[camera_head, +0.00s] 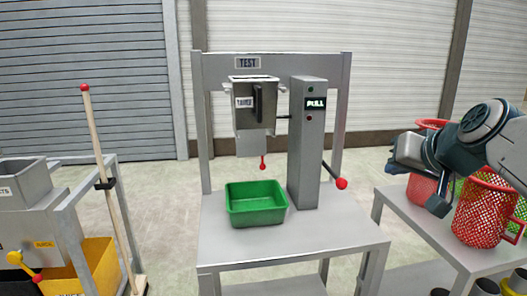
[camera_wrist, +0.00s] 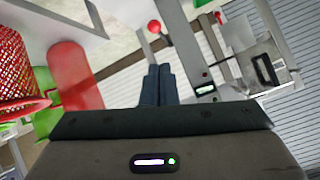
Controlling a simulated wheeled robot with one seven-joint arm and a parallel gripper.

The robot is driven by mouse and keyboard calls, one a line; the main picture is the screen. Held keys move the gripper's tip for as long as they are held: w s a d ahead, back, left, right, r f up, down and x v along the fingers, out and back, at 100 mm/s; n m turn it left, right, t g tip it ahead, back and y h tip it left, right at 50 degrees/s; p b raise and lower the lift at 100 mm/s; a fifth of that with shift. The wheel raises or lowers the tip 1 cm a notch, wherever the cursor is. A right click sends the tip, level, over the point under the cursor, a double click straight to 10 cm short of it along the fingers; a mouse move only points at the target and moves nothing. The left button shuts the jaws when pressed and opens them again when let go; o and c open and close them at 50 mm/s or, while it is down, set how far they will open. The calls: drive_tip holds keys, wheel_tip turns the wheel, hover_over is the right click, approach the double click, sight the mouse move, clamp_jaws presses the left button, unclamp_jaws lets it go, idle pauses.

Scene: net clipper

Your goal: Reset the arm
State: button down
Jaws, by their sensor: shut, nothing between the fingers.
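My gripper (camera_wrist: 158,85) shows in the wrist view with its two dark fingers pressed together and nothing between them. In the head view my arm reaches in from the right, above the right-hand table. The gripper end points left and down there, beside a red mesh basket (camera_head: 486,207); its fingertips are not clear in that view. The test machine stands on the middle table, with a grey box (camera_head: 254,105) and a grey column labelled PULL (camera_head: 306,150). The column's lever ends in a red ball (camera_head: 341,183), which also shows in the wrist view (camera_wrist: 154,26).
A green tray (camera_head: 256,203) sits on the middle table (camera_head: 290,245) below the grey box. A pole with a red tip (camera_head: 85,88) stands at the left by a yellow bin (camera_head: 100,265).

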drive_tip(key=s+a+f+n+g+h+p, duration=0.1)
drive_tip(key=s+a+f+g+p, duration=0.3)
drive_tip(key=s, duration=0.4)
drive_tip(key=s+a+f+n+g+p, duration=0.1)
drive_tip(key=s+a+f+g+p, duration=0.3)
drive_tip(key=s+a+f+p, duration=0.2)
drive_tip(key=s+f+p, duration=0.1)
drive_tip(key=s+p, duration=0.1)
drive_tip(key=p, duration=0.1)
drive_tip(key=shift+a+f+n+h, duration=0.25)
drive_tip(key=shift+a+n+h, duration=0.05)
drive_tip(key=shift+h, duration=0.1)
drive_tip(key=shift+a, duration=0.1)
